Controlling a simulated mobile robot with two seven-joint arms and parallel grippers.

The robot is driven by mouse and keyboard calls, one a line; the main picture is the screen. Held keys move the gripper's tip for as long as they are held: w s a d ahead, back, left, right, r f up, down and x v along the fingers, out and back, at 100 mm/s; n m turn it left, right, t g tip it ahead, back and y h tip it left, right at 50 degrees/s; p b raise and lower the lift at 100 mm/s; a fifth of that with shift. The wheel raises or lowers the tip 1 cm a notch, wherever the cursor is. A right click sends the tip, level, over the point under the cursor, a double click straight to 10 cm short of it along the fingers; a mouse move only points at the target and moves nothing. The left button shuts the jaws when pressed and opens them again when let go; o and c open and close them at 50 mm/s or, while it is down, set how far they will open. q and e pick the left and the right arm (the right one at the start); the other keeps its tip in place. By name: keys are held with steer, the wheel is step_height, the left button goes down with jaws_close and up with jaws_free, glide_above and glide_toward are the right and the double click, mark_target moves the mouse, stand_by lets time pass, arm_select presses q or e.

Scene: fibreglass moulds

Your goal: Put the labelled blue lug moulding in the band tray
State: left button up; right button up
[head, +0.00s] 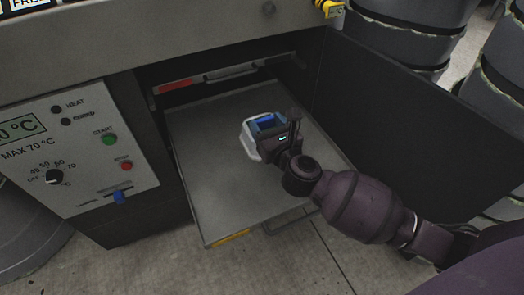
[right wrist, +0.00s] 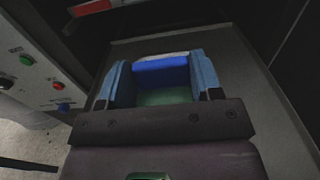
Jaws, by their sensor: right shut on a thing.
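My right gripper (head: 272,132) is shut on the blue lug moulding (head: 266,122), over the pulled-out grey tray (head: 215,190). The right wrist view shows the blue moulding (right wrist: 162,72) between the two fingers, with a pale strip along its far edge and a green area nearer me. I cannot read any label on it. The tray has a yellow band on its front edge and a handle below. I cannot tell whether the moulding touches the tray. My left gripper is not in view.
A red-marked bar (head: 176,86) crosses the back of the opening. A control panel (head: 80,150) with knobs and buttons stands at left. A dark side wall (head: 410,120) bounds the tray at right. The tray's front and left areas are bare.

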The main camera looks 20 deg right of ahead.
step_height(320, 180, down, 4)
steer(key=shift+f+b, duration=0.1)
steer(key=shift+b, duration=0.5)
steer(key=shift+f, duration=0.2)
step_height(320, 180, down, 4)
steer(key=shift+s+r+b, duration=0.1)
steer(key=shift+s+b, duration=0.05)
steer(key=shift+b, duration=1)
steer(key=shift+f+b, duration=0.3)
steer(key=shift+f, duration=0.65)
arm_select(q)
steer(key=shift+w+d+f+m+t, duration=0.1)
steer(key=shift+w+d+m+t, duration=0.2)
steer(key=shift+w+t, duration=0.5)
arm_select(e)
steer(key=shift+r, duration=0.1)
